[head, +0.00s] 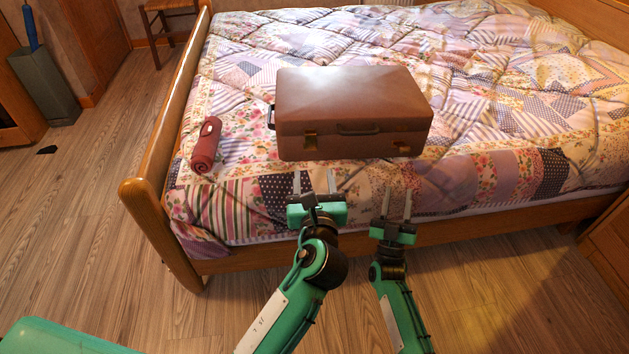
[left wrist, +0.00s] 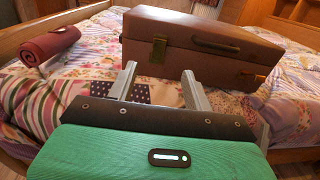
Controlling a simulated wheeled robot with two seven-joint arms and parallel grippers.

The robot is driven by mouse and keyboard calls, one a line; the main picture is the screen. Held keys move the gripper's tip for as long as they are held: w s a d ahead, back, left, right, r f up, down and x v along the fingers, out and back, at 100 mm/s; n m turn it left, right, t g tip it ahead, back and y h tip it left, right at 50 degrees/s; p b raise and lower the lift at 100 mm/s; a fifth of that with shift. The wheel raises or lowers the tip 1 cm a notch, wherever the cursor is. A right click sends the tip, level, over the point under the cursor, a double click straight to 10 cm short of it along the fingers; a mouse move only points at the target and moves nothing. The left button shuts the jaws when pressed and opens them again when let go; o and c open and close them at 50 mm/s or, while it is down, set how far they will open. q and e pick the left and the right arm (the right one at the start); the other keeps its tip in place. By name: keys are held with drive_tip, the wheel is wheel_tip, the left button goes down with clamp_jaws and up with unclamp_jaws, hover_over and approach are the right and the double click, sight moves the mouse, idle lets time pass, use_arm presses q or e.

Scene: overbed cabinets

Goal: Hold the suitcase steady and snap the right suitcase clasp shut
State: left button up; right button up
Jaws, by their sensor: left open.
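The brown suitcase (head: 352,100) lies flat on the bed with its lid down; it also shows in the left wrist view (left wrist: 195,60). Its handle (head: 358,130) is on the front face. The left clasp (head: 310,141) spans the lid seam. The right clasp (head: 402,147) sits lower on the front face and looks different; its exact position is too small to tell. My left gripper (head: 314,178) is open and empty, in front of the left clasp and apart from the suitcase. My right gripper (head: 397,195) is open and empty, in front of the right clasp, further from the suitcase.
A rolled dark red bundle (head: 207,146) lies on the quilt (head: 490,100), left of the suitcase. The wooden bed frame (head: 148,185) runs along the left and front. A grey bin (head: 45,85) stands on the floor at the far left. The quilt right of the suitcase is clear.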

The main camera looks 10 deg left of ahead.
sight(310, 137)
use_arm(q)
drive_tip(key=x, duration=1.3)
drive_tip(key=shift+w+a, duration=0.1)
drive_tip(key=shift+w, duration=0.05)
clamp_jaws()
idle(1.1)
